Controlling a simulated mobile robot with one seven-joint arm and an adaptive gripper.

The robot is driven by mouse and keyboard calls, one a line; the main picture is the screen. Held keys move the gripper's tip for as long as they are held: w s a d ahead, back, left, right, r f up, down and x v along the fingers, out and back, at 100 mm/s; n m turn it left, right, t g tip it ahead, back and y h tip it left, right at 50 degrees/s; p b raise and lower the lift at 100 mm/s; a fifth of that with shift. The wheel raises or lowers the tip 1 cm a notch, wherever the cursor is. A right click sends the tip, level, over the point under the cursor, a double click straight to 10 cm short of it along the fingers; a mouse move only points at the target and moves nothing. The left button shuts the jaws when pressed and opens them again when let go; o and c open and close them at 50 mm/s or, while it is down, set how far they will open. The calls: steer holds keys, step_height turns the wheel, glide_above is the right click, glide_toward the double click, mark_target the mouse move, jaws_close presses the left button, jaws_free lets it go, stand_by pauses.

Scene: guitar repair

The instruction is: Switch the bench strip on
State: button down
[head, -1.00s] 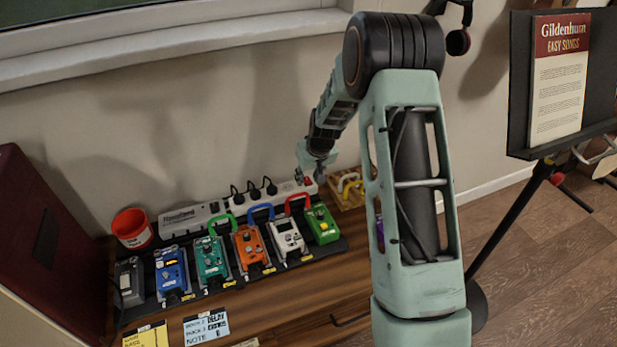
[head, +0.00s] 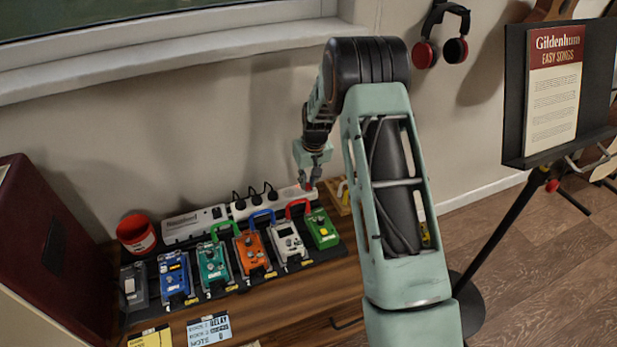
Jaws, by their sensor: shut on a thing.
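The bench strip (head: 240,211) is a long white power strip lying along the wall behind the pedals. Several black plugs stand in its sockets. A small red spot, which looks like its switch (head: 308,186), shows at its right end. Whether the switch is on or off is too small to tell. My gripper (head: 313,182) points down at that right end, its fingertips at or just above the red spot. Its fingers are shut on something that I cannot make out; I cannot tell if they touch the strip.
A row of coloured pedals on a black board (head: 336,251) lies in front of the strip. A red cup (head: 136,234) stands at the left. A wooden tray (head: 338,203) is beside the strip's right end. A music stand (head: 514,100) stands at the right.

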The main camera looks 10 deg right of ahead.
mark_target(308, 187)
steer(key=shift+w+g+p, duration=0.3)
steer(key=shift+g+p, duration=0.25)
steer(key=shift+g, duration=0.35)
steer(key=c, duration=1.9)
jaws_free()
steer(key=r, duration=1.2)
steer(key=shift+s, duration=0.4)
steer(key=shift+r, duration=0.15)
